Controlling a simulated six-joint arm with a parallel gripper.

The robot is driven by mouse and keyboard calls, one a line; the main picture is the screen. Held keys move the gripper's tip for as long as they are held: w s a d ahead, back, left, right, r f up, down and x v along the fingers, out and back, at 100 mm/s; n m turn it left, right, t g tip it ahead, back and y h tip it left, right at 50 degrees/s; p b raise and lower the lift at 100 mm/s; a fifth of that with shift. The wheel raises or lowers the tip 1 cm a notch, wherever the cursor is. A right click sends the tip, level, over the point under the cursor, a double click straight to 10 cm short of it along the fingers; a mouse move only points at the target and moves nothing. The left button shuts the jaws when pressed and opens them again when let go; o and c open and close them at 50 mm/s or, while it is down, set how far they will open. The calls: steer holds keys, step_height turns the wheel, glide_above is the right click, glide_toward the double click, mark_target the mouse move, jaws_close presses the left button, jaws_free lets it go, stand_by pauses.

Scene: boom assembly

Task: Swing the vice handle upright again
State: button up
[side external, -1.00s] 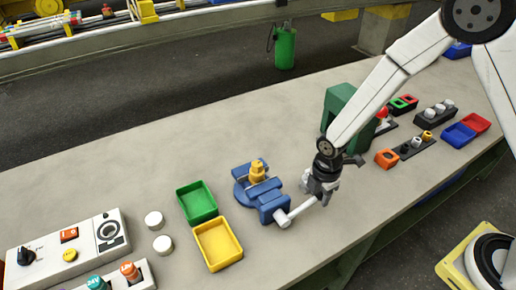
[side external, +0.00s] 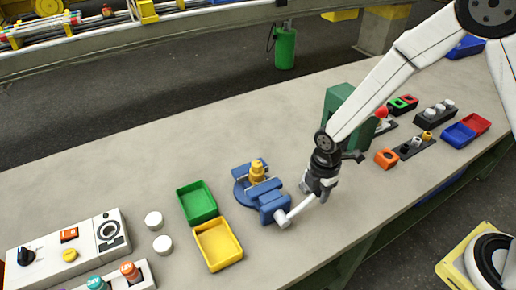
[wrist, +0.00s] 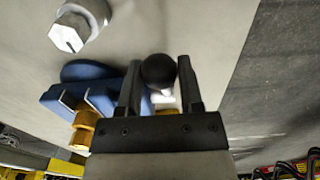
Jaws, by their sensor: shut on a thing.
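The blue vice (side external: 271,206) stands on the grey bench with a yellow piece (side external: 257,171) between its jaws. Its pale handle (side external: 299,209) runs from the front of the vice to the right and slightly upward in the side view, tilted rather than upright. My gripper (side external: 316,192) is at the handle's far end, to the right of the vice. In the wrist view, the fingers (wrist: 159,92) stand on either side of the handle's black knob (wrist: 158,70), shut on the handle. The blue vice (wrist: 60,98) shows left of them. The fingers partly hide the handle.
Green (side external: 197,202) and yellow (side external: 218,244) trays sit left of the vice, beside two white discs. A green block (side external: 338,105) stands behind my gripper. An orange block (side external: 386,158) and several small parts lie to the right. The bench behind the vice is clear.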

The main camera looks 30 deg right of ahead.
steer(key=o, duration=0.7)
steer(key=shift+c, duration=0.2)
steer(key=shift+d+f, duration=0.1)
steer(key=shift+f, duration=0.1)
steer(key=shift+d+f, duration=0.1)
steer(key=shift+f, duration=0.05)
steer(key=c, duration=0.7)
steer(key=shift+o, duration=0.2)
steer(key=shift+a+r, duration=0.75)
steer(key=shift+r, duration=0.35)
